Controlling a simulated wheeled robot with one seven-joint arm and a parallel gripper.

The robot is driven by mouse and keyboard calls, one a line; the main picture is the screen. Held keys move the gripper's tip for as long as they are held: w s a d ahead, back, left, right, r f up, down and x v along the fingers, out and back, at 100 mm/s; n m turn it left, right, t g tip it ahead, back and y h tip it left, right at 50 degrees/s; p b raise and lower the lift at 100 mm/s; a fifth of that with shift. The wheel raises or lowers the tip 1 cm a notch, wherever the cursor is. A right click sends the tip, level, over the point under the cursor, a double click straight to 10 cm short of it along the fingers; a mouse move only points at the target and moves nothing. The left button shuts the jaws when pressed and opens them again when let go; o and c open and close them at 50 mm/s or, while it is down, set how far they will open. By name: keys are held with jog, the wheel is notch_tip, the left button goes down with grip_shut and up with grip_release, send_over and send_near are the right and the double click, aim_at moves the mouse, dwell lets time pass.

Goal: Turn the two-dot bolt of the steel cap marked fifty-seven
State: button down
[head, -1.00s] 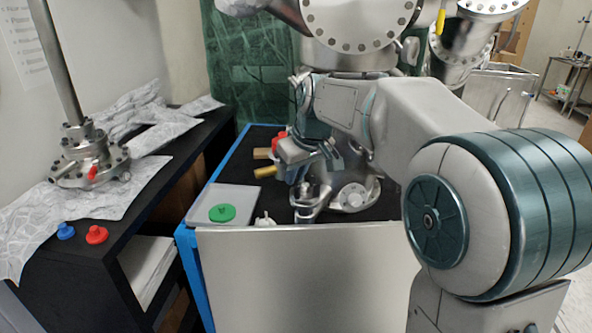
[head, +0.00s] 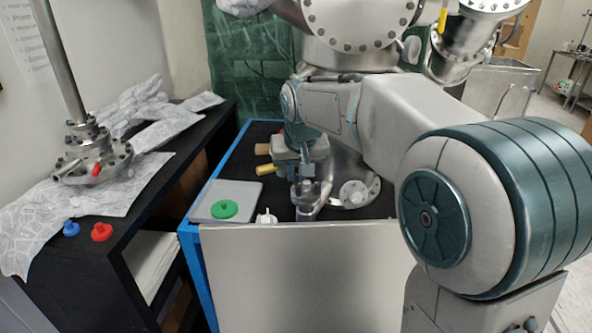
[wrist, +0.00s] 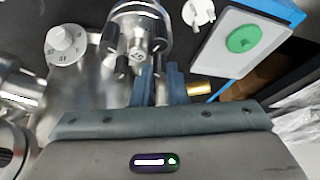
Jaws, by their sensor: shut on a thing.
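In the head view the cap (head: 306,205) stands on the black bench top behind the metal panel. My gripper (wrist: 160,75) points at the near side of the cap, its fingers close together on one bolt at the rim. The gripped bolt is mostly hidden between the fingers, and its dots cannot be made out. In the head view my gripper (head: 307,178) is just above the cap.
A numbered white dial (wrist: 65,42) sits beside the cap. A pale tray (head: 240,190) holds a green knob (head: 224,209); a white knob (head: 265,217) stands near it. A yellow cylinder (head: 266,170) lies close behind my gripper. A metal panel (head: 305,275) borders the bench front.

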jog(key=c, duration=1.4)
grip_release()
jog(key=shift+c, duration=0.2)
jog(key=shift+r, duration=0.1)
jog(key=p+v, duration=0.2)
jog(key=v, duration=1.1)
jog(key=shift+r, duration=0.35)
jog(key=shift+s, duration=0.1)
jog(key=s+d+f+p, duration=0.2)
jog(key=s+d+p, duration=0.1)
jog(key=s, duration=0.4)
jog(key=s+d+f+m+g+p, duration=0.1)
jog(key=s+d+f+p, duration=0.1)
jog(key=s+p, duration=0.4)
jog(key=s+d+f+p, duration=0.2)
jog(key=s+d+p, duration=0.2)
jog(key=s, duration=0.3)
jog(key=shift+s+d+m+g+h+p, duration=0.3)
jog(key=shift+d+m+g+p, duration=0.1)
jog(key=shift+d, duration=0.05)
